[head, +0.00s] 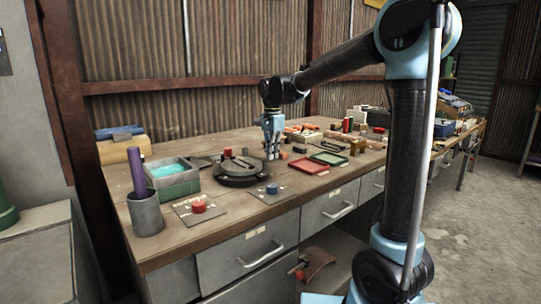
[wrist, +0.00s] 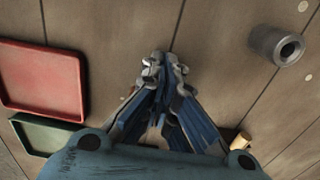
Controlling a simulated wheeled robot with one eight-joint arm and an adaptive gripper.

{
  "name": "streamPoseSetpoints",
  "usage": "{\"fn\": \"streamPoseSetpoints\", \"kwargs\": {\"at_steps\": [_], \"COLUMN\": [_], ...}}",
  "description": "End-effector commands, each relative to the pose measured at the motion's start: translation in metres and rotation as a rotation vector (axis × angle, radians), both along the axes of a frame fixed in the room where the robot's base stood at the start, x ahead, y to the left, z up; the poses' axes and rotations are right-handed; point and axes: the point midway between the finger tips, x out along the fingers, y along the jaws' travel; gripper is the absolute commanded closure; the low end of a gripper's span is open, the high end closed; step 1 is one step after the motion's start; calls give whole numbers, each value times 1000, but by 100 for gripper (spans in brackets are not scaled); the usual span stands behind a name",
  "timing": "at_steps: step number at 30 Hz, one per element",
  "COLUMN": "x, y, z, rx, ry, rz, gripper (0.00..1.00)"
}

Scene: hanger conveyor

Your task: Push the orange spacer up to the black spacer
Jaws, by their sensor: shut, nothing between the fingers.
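My gripper (head: 272,156) points down over the workbench with its fingers together and nothing between them. In the wrist view its fingertips (wrist: 164,66) meet above bare wood. A small orange piece (head: 284,155) is just right of the fingers in the head view; it is too small to tell whether it is the orange spacer. I cannot pick out the black spacer in either view. The wrist view shows a grey hollow cylinder (wrist: 277,45) at upper right and a small tan cylinder (wrist: 240,141) at lower right, both apart from the fingers.
A red tray (head: 309,172) and a green tray (head: 328,163) lie right of my gripper. A round dark pan (head: 241,180) is to its left. Clutter fills the back right.

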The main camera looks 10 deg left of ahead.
Motion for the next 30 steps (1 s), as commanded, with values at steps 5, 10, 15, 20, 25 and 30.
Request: {"fn": "streamPoseSetpoints", "kwargs": {"at_steps": [5,10,15,20,25,30], "x": [0,5,27,49,61,63], "y": [0,-4,-24,-44,-55,-57], "z": [0,0,0,0,0,0], "rx": [0,0,0,0,0,0], "ry": [0,0,0,0,0,0], "rz": [0,-1,-6,-5,-3,-2], "gripper": [100,100,100,100,100,100]}}
